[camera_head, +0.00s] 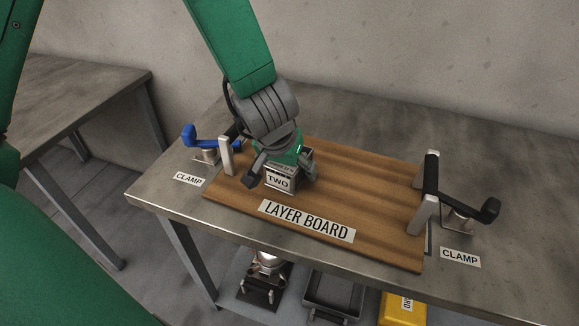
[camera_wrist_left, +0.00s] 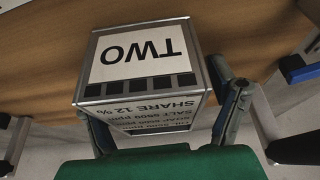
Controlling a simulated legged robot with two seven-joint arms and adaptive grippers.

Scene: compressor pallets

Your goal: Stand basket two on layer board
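Basket two (camera_head: 279,182) is a small grey metal box with a white TWO label. It is upright, at the left half of the wooden layer board (camera_head: 370,195), and looks to rest on it. In the left wrist view the basket (camera_wrist_left: 143,53) fills the middle, with a second printed face nearer the camera. My left gripper (camera_head: 283,180) is over the basket from above, one finger on each side. The fingers splay outward and look open, though contact is hard to tell. In the wrist view the fingers (camera_wrist_left: 165,110) also flank the basket. My right gripper is not in view.
A clamp with a blue handle (camera_head: 205,140) stands at the board's left end. A clamp with a black handle (camera_head: 475,212) stands at its right end. The right half of the board is bare. Grey and yellow containers (camera_head: 402,308) show below the table's front edge.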

